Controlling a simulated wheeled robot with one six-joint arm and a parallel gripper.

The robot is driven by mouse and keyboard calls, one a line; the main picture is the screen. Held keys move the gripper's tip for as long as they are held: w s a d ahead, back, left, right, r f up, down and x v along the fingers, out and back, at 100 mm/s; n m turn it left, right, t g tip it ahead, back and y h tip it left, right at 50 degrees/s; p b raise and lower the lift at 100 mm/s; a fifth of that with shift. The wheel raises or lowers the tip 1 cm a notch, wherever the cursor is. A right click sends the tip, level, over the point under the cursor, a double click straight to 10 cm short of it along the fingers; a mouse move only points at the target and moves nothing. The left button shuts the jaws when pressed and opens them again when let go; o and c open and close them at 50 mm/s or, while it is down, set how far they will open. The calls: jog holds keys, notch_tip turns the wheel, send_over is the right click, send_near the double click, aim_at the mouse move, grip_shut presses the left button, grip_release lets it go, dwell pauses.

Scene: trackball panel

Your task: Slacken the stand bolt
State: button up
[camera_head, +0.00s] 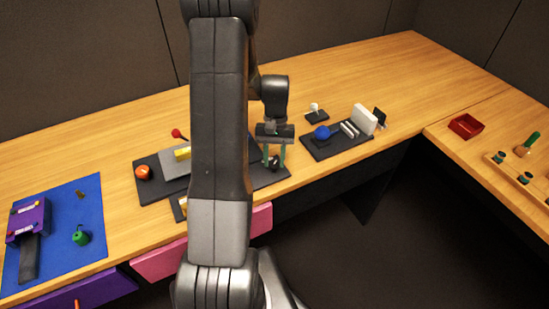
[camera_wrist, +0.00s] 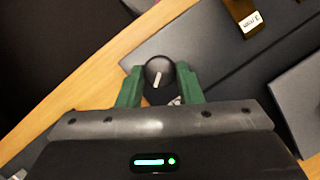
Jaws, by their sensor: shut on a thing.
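A round black knob with a white pointer line (camera_wrist: 158,70) is on the dark plate near the table's front edge; it is the likely stand bolt, though nothing on it names it. In the wrist view the green fingers of my gripper (camera_wrist: 161,77) are on either side of the knob, shut on it. The white line points down and slightly left in that view. In the head view my gripper (camera_head: 274,162) points down at the right end of the dark plate (camera_head: 158,191), and the knob is a small dark shape between its fingers. My arm hides the plate's middle.
The plate also bears a red-orange button (camera_head: 143,172), a red-tipped lever (camera_head: 177,133) and a yellow piece (camera_head: 182,153). To the right is a dark panel with a blue ball (camera_head: 322,132) and a white upright block (camera_head: 363,120). A blue mat (camera_head: 65,255) lies left.

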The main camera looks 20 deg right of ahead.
jog(key=o, duration=1)
jog(key=shift+c, duration=0.2)
jog(key=v, duration=1.3)
jog(key=shift+r+b, duration=0.3)
jog(key=shift+r, duration=0.1)
jog(key=shift+w+d, duration=0.1)
jog(key=shift+w, duration=0.05)
jog(key=x, duration=1.4)
jog(key=shift+p, duration=0.3)
jog(key=shift+r, duration=0.1)
